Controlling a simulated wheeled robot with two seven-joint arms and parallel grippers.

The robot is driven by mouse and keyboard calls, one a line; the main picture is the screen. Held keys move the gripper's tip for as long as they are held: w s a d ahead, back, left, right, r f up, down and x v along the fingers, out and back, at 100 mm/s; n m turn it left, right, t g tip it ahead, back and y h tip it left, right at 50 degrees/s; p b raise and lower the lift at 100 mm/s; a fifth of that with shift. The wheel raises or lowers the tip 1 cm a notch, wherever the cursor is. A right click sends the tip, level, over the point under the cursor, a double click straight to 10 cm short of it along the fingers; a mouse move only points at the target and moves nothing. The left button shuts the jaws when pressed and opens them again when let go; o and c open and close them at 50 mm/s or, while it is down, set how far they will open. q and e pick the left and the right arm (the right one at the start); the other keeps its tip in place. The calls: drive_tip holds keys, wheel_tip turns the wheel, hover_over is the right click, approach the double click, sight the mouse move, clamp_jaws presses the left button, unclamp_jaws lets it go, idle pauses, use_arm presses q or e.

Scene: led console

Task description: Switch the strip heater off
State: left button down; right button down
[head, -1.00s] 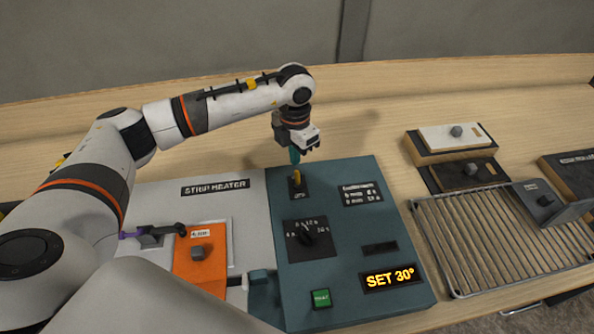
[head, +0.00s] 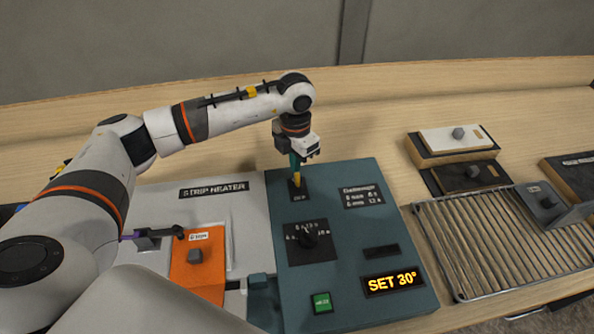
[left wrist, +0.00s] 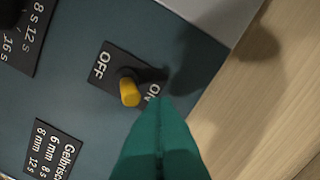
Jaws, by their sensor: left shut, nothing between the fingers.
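The strip heater's teal control panel (head: 345,225) carries a yellow toggle switch (head: 297,181) near its back left corner. In the left wrist view the yellow lever (left wrist: 130,92) stands on a black plate between the labels OFF and ON. Which way the lever leans is hard to tell. My left gripper (head: 295,162) is over the back edge of the panel, just behind the switch. Its teal fingers (left wrist: 161,103) are shut and empty, with the tips at the ON end of the plate, partly covering that label. Contact with the lever is not clear. My right gripper is not in view.
An orange block (head: 197,262) is to the left. A wire rack (head: 500,240) is to the right. Bare wood lies behind the panel.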

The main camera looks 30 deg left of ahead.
use_arm(q)
drive_tip(key=shift+s+d, duration=0.75)
drive_tip(key=shift+s, duration=0.2)
wheel_tip(320, 180, up, 7)
drive_tip(key=p, duration=0.4)
drive_tip(key=shift+w+a, duration=0.3)
drive_tip(key=shift+w, duration=0.05)
idle(0.6)
